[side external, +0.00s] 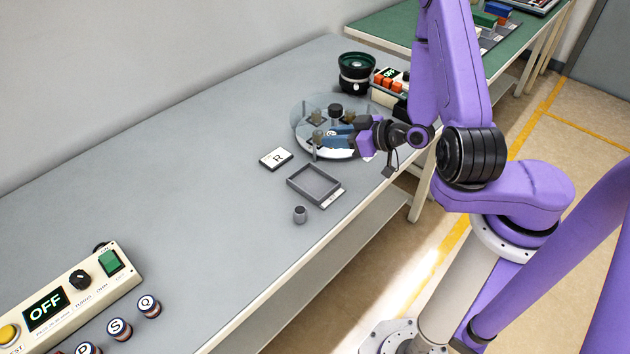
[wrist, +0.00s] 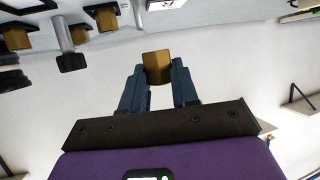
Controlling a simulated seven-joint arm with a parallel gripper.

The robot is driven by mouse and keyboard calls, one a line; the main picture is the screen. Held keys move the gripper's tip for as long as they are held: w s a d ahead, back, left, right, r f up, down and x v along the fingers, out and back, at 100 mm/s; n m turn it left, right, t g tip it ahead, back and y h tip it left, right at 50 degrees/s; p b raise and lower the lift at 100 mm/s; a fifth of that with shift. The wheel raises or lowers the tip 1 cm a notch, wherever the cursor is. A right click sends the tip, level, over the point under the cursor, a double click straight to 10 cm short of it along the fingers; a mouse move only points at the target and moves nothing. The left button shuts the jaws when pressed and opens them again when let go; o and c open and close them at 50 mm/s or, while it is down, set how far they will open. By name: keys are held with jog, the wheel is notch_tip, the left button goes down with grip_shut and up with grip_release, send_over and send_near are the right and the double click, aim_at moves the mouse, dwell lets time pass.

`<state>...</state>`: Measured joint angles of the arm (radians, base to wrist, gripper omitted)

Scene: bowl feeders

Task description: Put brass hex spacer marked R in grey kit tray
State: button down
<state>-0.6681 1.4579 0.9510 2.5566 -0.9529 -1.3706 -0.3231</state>
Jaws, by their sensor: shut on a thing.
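My gripper (side external: 326,135) is over the round feeder plate, with its blue fingers shut on a brass hex spacer (side external: 317,138). In the wrist view the held spacer (wrist: 157,66) sits between the two fingertips; no letter on it can be read. I cannot tell whether it is clear of the plate. The grey kit tray (side external: 291,184) is a shallow open square on the bench, in front of the plate; it looks empty. A white card marked R (side external: 276,158) lies on the bench beside the tray and plate.
The round plate (side external: 301,117) carries more brass spacers (wrist: 106,18) and a dark central knob (side external: 335,109). A small grey cylinder (side external: 299,214) stands near the tray. A black bowl device (side external: 357,72) is behind.

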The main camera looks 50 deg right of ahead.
jog(key=n+y, duration=0.1)
jog(key=y, duration=0.1)
send_over(327, 192)
jog(key=f, duration=0.1)
jog(key=shift+n, duration=0.3)
jog(key=shift+d+f, duration=0.1)
jog(key=shift+f, duration=3.85)
jog(key=shift+f, duration=0.2)
jog(key=c, duration=0.8)
grip_release()
jog(key=shift+c, duration=0.2)
jog(key=shift+r, duration=0.15)
